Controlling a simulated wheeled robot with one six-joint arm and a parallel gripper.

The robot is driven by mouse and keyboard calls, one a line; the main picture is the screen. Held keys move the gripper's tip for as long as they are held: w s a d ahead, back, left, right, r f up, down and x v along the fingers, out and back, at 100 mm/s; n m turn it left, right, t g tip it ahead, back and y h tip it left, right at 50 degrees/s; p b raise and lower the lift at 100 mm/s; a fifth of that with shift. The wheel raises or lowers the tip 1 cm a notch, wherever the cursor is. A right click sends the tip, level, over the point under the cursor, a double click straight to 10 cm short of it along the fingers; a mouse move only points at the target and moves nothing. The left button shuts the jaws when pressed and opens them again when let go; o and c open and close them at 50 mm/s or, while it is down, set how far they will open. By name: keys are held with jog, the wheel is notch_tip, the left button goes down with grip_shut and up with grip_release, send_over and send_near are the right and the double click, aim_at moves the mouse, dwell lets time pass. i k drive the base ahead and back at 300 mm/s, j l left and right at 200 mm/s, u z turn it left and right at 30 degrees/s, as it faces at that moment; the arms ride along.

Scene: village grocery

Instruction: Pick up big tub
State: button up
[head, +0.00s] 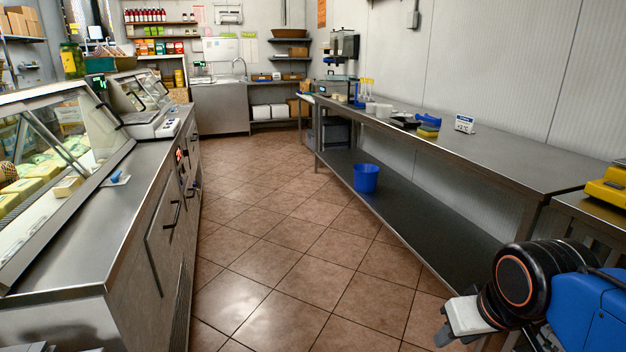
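Which thing is the big tub is not certain from this view. White tubs (383,111) stand on the long steel table at the right, towards its far end. A blue bucket-like tub (366,179) stands upright on the table's lower shelf. My gripper (452,330) is at the lower right, low in front of the table and well apart from all of these. Its pale end piece shows, but the gap between its fingers cannot be made out. Nothing is visibly held.
The steel table (480,160) carries blue-handled tools, a small sign (465,124) and a yellow scale (608,186) at its near right. A glass display counter (60,165) runs along the left. The tiled aisle (270,230) between them is clear up to the back sink (221,105).

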aim_at(382, 111)
jog(key=i, duration=2.4)
jog(key=i+z, duration=0.15)
jog(key=i, duration=0.45)
jog(key=i+j, duration=0.15)
jog(key=i, duration=0.45)
jog(key=z, duration=0.05)
